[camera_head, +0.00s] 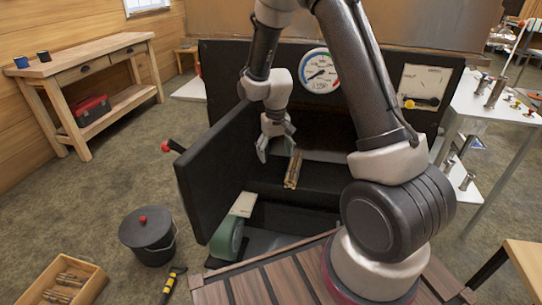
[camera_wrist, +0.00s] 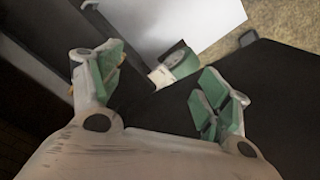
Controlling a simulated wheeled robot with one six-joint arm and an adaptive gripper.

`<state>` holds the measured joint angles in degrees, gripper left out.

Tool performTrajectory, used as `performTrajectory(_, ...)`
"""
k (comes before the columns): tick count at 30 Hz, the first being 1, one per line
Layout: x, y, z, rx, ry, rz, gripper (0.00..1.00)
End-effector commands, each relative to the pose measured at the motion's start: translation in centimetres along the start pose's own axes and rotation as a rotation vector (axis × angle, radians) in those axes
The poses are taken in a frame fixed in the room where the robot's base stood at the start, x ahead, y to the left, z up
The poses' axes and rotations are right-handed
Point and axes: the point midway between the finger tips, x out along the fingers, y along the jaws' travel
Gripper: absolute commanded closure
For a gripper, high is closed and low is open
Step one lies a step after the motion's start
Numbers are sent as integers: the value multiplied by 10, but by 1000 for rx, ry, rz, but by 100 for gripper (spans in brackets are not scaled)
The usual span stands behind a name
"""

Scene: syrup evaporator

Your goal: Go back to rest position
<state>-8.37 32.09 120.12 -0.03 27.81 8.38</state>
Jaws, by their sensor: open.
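My gripper (camera_head: 275,143) hangs at the mouth of the black evaporator, just behind the open black door (camera_head: 222,170). In the wrist view my gripper (camera_wrist: 160,88) has its two green-padded fingers spread wide, with nothing between them. A bundle of split wood (camera_head: 293,169) lies inside the black firebox (camera_head: 318,180), just right of my gripper and apart from it as far as I can tell. My arm reaches over the firebox and hides part of its front and right side.
A red-knobbed lever (camera_head: 167,147) is by the door. A black lidded bucket (camera_head: 147,235), a wooden crate with wood bundles (camera_head: 87,282) and a yellow-black tool (camera_head: 173,285) are on the floor at left. A workbench (camera_head: 85,69) stands far left; a grey metal table (camera_head: 496,103) is at right.

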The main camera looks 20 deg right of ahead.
Motion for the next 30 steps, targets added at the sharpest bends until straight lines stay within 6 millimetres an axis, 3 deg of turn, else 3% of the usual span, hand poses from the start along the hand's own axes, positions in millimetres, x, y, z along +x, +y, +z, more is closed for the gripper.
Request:
performTrajectory(7,0,2,6,-14,-23,2,23)
performTrajectory(12,1,8,50,-47,-152,17,23)
performTrajectory(20,-82,24,114,-77,-186,15,23)
performTrajectory(30,-201,50,209,-65,-19,-2,23)
